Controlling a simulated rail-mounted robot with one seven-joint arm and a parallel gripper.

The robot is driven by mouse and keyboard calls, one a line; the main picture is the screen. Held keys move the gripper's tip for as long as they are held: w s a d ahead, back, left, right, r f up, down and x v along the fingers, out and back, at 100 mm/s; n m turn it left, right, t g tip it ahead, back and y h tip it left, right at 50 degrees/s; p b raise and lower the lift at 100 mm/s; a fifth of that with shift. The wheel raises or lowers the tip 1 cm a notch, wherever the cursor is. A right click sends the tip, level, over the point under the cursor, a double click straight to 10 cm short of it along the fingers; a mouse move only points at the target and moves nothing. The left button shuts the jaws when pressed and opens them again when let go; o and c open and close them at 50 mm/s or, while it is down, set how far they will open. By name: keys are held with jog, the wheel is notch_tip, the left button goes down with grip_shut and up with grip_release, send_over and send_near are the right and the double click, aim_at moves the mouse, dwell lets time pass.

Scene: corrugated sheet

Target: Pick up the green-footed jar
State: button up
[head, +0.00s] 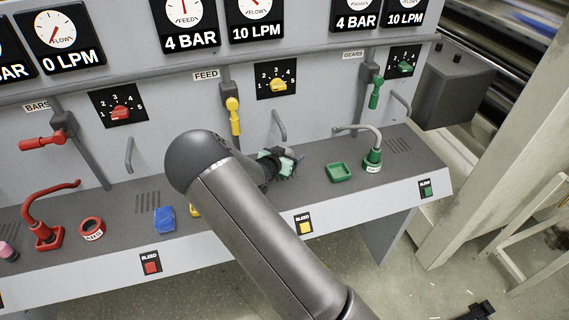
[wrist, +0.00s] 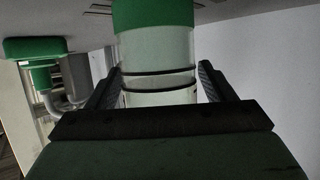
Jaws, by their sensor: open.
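The green-footed jar (wrist: 157,50) fills the middle top of the wrist view. It has a clear, pale body with two dark bands and a broad green end at the top of that picture. My gripper (wrist: 158,72) is open, with one finger on each side of the jar's clear body. A gap shows beside the right finger; the left finger is close to the jar, and contact there is unclear. In the head view my gripper (head: 284,161) is low over the grey bench, and my arm hides most of the space around it.
A green square tray (head: 339,173) and a green-based bent spout (head: 373,158) stand to the right on the bench (head: 320,196). A yellow lever (head: 234,116) hangs from the panel behind. A blue block (head: 165,219) and red ring (head: 91,229) lie left of my arm.

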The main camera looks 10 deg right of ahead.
jog(key=c, duration=1.3)
jog(key=shift+o, duration=0.2)
jog(key=shift+r, duration=0.15)
jog(key=shift+r+p, duration=1.1)
jog(key=shift+r, duration=0.25)
jog(key=s+a+p, duration=0.2)
jog(key=s+a, duration=1.8)
jog(key=s, duration=0.4)
jog(key=shift+s+a+r, duration=0.2)
jog(key=shift+s, duration=0.15)
